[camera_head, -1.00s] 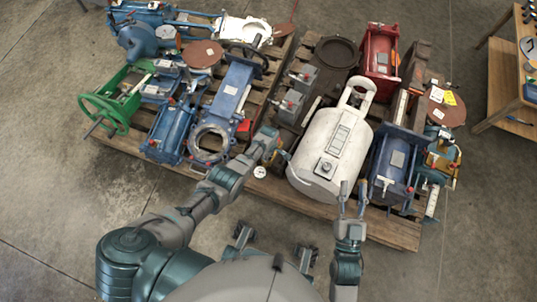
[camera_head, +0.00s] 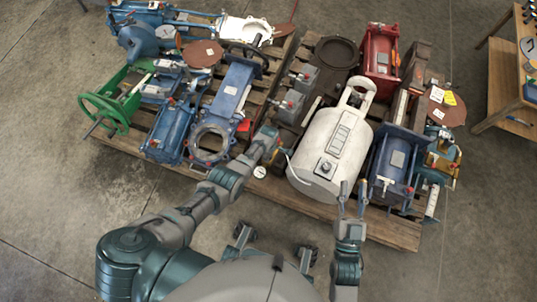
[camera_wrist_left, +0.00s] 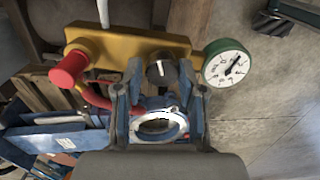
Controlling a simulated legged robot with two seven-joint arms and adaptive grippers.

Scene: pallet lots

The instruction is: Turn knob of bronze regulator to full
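The bronze regulator shows in the left wrist view as a yellow-bronze block (camera_wrist_left: 120,47). It carries a black knob (camera_wrist_left: 160,72) with a white pointer line, a red cap (camera_wrist_left: 69,70) on the left and a green-rimmed dial gauge (camera_wrist_left: 228,63) on the right. My left gripper (camera_wrist_left: 162,78) is open, with one finger on each side of the black knob and a gap visible on both sides. In the head view my left wrist hides most of the regulator; the gauge (camera_head: 260,172) shows. My right gripper (camera_head: 352,190) is open and empty, in front of the white tank.
Blue, red and grey valve parts crowd both pallets. A green handwheel (camera_head: 103,112) is at the left. A wooden workbench (camera_head: 497,85) is at the right. The floor in front is clear.

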